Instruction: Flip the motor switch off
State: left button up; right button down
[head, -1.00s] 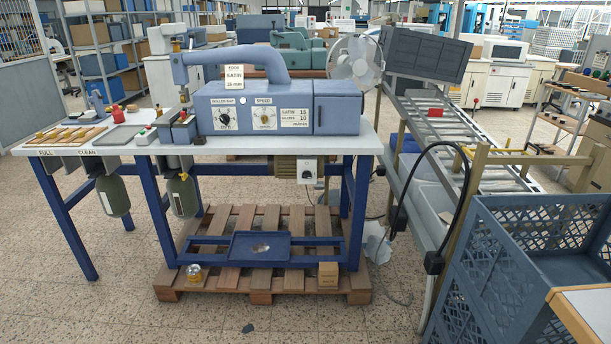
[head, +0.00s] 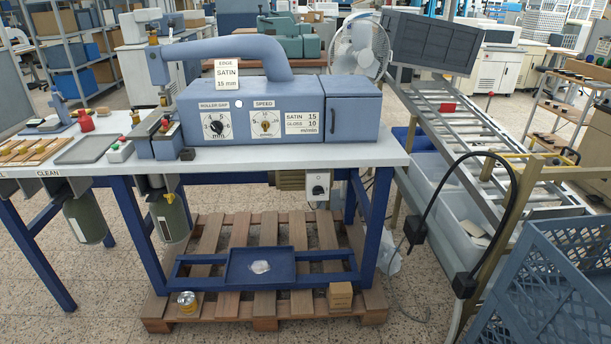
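The motor switch box (head: 318,186) is a small pale box with a dark rotary knob. It hangs under the right part of the table top, beside the brownish motor (head: 290,180). The knob's on or off position is too small to read. Neither of my grippers shows in the head view.
The white table (head: 400,150) has blue legs on a wooden pallet (head: 210,308). At right are a roller conveyor (head: 455,125), a looping black cable (head: 437,193) and a blue crate (head: 545,285). Open floor lies in front.

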aim_at(318, 190)
jog(key=i+j, duration=0.7)
jog(key=i, duration=0.2)
jog(key=i+j+z, duration=0.1)
jog(key=i+j, duration=0.6)
jog(key=i, duration=0.2)
